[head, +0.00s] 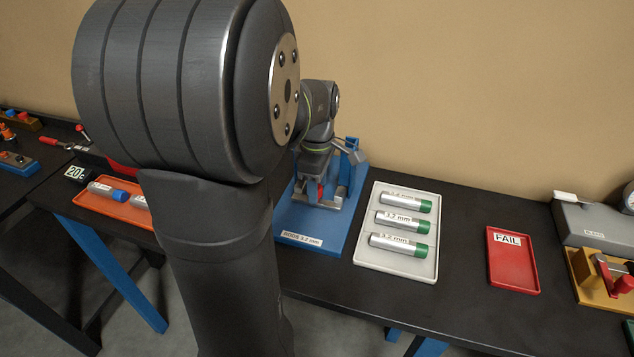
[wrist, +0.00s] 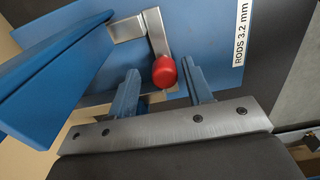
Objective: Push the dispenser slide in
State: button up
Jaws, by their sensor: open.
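The rod dispenser stands on a blue base plate (head: 315,236) labelled "RODS 3.2 mm"; the plate also shows in the wrist view (wrist: 208,35). Its blue body (wrist: 55,85) fills the left of the wrist view. The slide shows as a bent metal bracket (wrist: 153,32) with a red knob (wrist: 165,71) at its end. My gripper (wrist: 160,67) is open, its two blue fingers on either side of the knob in the picture. I cannot tell whether they touch it. In the head view my gripper (head: 318,192) is over the dispenser and hides much of it.
A white tray (head: 362,257) with three green-capped tubes lies right of the dispenser. Further right are a red FAIL tray (head: 513,270) and a grey device (head: 590,228). An orange tray (head: 95,205) with blue-capped tubes is at left. My arm blocks the centre left.

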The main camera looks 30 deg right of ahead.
jog(key=shift+r, duration=0.1)
notch_tip(320, 180, up, 17)
dwell(0.4)
dwell(0.4)
notch_tip(320, 180, down, 17)
jog(key=shift+f, duration=0.2)
jog(key=shift+s+a, duration=0.1)
dwell(0.3)
